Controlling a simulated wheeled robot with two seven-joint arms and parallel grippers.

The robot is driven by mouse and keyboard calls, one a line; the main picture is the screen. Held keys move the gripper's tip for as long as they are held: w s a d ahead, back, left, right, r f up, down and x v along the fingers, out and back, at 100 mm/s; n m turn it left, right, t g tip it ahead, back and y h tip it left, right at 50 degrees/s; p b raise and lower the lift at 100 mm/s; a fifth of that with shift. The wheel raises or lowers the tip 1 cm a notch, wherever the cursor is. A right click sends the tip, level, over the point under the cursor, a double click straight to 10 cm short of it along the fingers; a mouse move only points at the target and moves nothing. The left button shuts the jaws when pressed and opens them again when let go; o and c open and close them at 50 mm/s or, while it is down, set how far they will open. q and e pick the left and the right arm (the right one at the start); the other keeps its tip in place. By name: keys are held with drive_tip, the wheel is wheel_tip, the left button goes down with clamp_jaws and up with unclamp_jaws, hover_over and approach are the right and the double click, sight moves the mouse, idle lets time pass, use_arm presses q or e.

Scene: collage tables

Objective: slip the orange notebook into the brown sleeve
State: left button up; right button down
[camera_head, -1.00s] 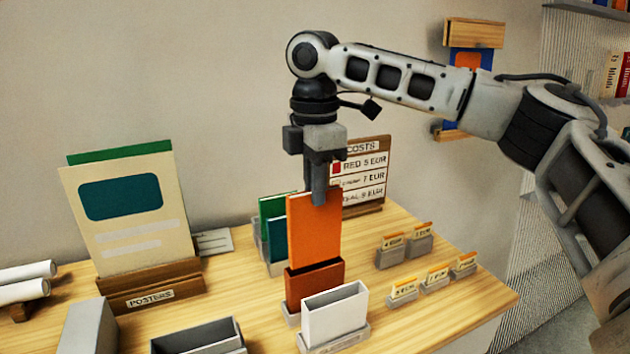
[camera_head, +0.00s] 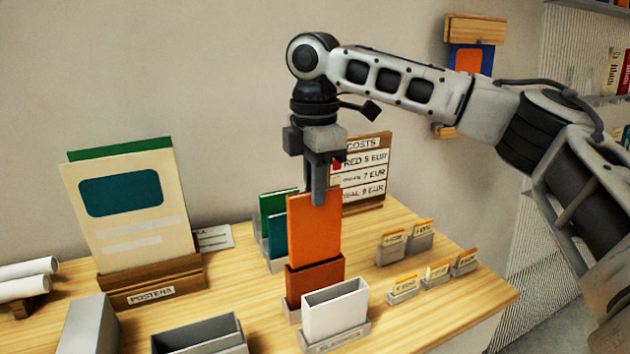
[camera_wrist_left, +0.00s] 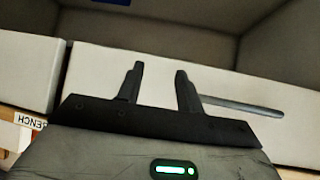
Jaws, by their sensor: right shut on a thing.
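The orange notebook (camera_head: 314,228) stands upright with its lower part inside the brown sleeve (camera_head: 314,281), in the middle of the table in the head view. My right gripper (camera_head: 319,196) comes down from above and is shut on the notebook's top edge. The sleeve stands in a grey holder, partly hidden behind a white sleeve. My left gripper (camera_wrist_left: 160,85) shows only in the left wrist view. Its two fingers are apart with nothing between them.
A white sleeve (camera_head: 335,309) stands just in front of the brown one. Green and teal notebooks (camera_head: 278,237) stand behind it to the left. Small card holders (camera_head: 403,286) are at the right, a poster stand (camera_head: 151,286) at the left, and a costs board (camera_head: 366,177) behind.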

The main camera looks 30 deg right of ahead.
approach(315, 261)
drive_tip(key=shift+w+d+f+b, duration=0.2)
drive_tip(key=shift+w+b, duration=0.15)
drive_tip(key=shift+w, duration=0.05)
idle(0.7)
idle(0.3)
drive_tip(key=shift+f, duration=2.95)
drive_tip(key=c, duration=1.4)
unclamp_jaws()
drive_tip(key=shift+o, duration=0.2)
